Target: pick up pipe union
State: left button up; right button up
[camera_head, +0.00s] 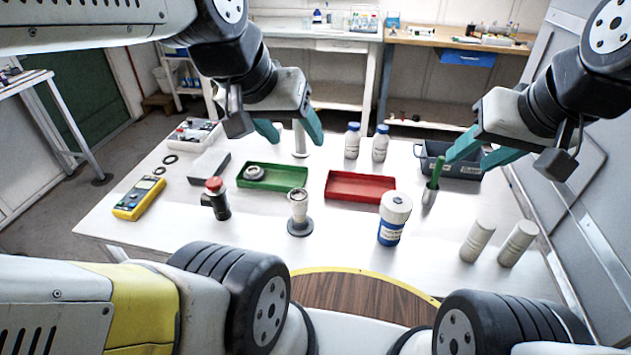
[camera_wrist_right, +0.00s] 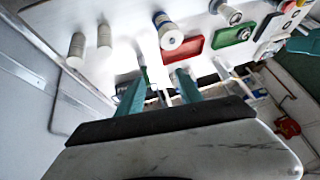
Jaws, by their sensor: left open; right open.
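A grey ring-shaped metal fitting (camera_head: 254,172), which looks like the pipe union, lies in the left part of the green tray (camera_head: 290,186). Tray and fitting also show in the right wrist view (camera_wrist_right: 243,33). A pale cylindrical fitting on a dark round base (camera_head: 299,208) stands upright in front of this tray. My left gripper (camera_head: 291,131) is open and empty, with teal fingers, above the table behind the green tray. My right gripper (camera_head: 469,160) is open and empty, near the grey-blue bin and the green-handled tool (camera_head: 437,172), far from the green tray.
A red tray (camera_head: 360,187), a blue-white jar (camera_head: 394,218) and two pale cylinders (camera_head: 477,241) stand to the right. A red-topped part (camera_head: 215,198) and a yellow meter (camera_head: 139,198) are left. Two bottles (camera_head: 352,140) and a grey-blue bin (camera_head: 462,170) are behind. The front left table is clear.

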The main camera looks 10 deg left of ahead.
aim_at(298, 225)
jog(key=k+j, duration=0.15)
jog(key=j, duration=0.25)
jog(key=k+j, duration=0.1)
jog(key=j, duration=0.3)
jog(key=k+j, duration=0.15)
jog(key=j, duration=0.25)
jog(key=k+j, duration=0.1)
jog(key=j, duration=0.3)
